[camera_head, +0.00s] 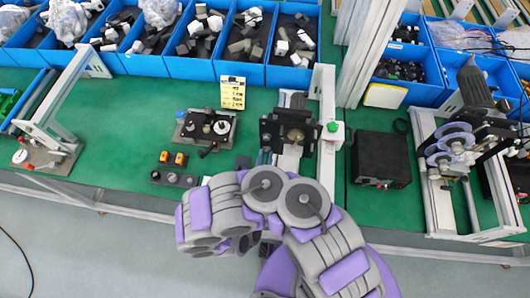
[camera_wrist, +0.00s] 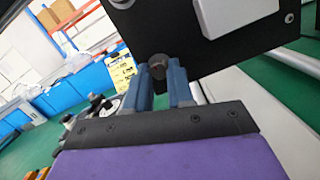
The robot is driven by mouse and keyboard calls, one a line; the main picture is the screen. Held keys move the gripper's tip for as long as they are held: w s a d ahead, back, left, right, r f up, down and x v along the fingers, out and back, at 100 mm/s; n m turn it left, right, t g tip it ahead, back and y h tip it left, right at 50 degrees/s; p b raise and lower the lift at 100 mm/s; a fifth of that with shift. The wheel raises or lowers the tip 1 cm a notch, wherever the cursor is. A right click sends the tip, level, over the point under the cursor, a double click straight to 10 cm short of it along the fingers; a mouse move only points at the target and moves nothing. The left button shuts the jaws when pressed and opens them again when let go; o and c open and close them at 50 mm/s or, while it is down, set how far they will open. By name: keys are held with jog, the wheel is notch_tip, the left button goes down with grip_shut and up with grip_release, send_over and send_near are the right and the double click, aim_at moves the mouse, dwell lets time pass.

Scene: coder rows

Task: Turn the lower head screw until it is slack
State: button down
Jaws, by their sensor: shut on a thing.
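The lower head screw (camera_wrist: 157,64) is a dark round knob at the lower edge of the black coder head (camera_wrist: 170,30) in the wrist view. My gripper (camera_wrist: 161,78) has its two blue fingers on either side of the screw and is shut on it. Only the screw's end shows between the fingertips. In the head view the coder head (camera_head: 288,128) stands on the green bench at the centre. There my arm covers the area in front of it, and the gripper and screw cannot be made out.
The green bench (camera_head: 110,130) holds a fixture with a dial (camera_head: 206,128) left of the coder and a black box (camera_head: 380,160) to its right. Blue bins (camera_head: 150,64) line the back.

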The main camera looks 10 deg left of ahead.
jog(key=shift+f+n, duration=0.15)
jog(key=shift+n, duration=0.85)
jog(key=c, duration=1.1)
grip_release()
jog(key=shift+s+r+p, duration=0.15)
jog(key=shift+s+p, duration=0.35)
jog(key=shift+s, duration=0.2)
jog(key=shift+s+r+p, duration=0.1)
jog(key=shift+s+p, duration=0.4)
jog(key=shift+s, duration=0.2)
jog(key=shift+s+f+p, duration=0.1)
jog(key=shift+s+p, duration=0.5)
jog(key=shift+s, duration=0.5)
jog(key=shift+s, duration=0.1)
